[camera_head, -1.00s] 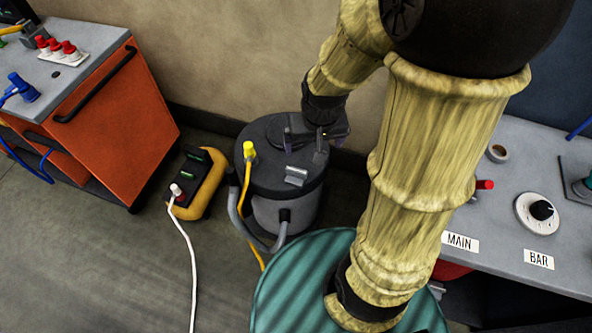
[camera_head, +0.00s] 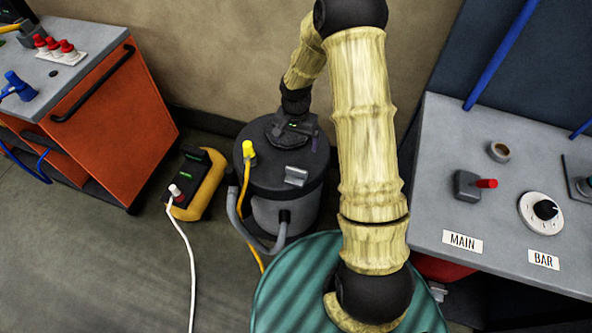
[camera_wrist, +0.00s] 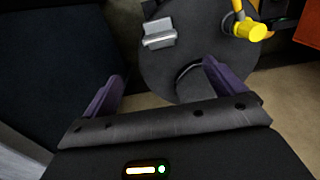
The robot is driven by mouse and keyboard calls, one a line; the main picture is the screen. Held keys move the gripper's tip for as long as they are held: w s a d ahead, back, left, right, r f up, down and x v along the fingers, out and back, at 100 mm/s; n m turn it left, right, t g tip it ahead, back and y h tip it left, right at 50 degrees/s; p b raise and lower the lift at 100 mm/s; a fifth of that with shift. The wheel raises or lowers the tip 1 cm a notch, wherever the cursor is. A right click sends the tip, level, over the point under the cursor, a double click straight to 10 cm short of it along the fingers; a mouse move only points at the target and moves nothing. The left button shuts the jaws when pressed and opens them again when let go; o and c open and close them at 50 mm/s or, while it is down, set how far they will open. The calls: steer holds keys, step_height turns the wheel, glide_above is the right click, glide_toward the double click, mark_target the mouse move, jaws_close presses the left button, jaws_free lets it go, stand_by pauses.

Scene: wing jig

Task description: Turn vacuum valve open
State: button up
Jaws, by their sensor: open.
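A small dark valve body (camera_head: 466,184) with a red handle (camera_head: 487,183) sits on the grey bench at the right, above the MAIN label (camera_head: 463,242). The handle points right. I cannot tell for certain that this is the vacuum valve. My gripper (camera_head: 292,141) is over the lid of the dark drum vacuum (camera_head: 285,212), well left of the bench. In the wrist view my gripper (camera_wrist: 162,75) has its two purple fingers wide apart with nothing between them. The lid (camera_wrist: 185,60) lies below them.
A round dial with a black knob (camera_head: 545,210) sits by the BAR label (camera_head: 543,259). A small cup (camera_head: 499,151) stands behind the valve. A yellow plug (camera_head: 249,150) stands on the vacuum lid. An orange cabinet (camera_head: 95,120) and a yellow-black box (camera_head: 198,182) are at left.

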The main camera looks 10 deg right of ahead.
mark_target(296, 170)
step_height(296, 170, down, 17)
steer(key=shift+a+r+p, duration=0.1)
steer(key=shift+r+p, duration=0.05)
steer(key=shift+p, duration=0.9)
steer(key=shift+s+f, duration=0.1)
steer(key=shift+f, duration=0.25)
steer(key=shift+c, duration=0.2)
steer(key=c, duration=0.9)
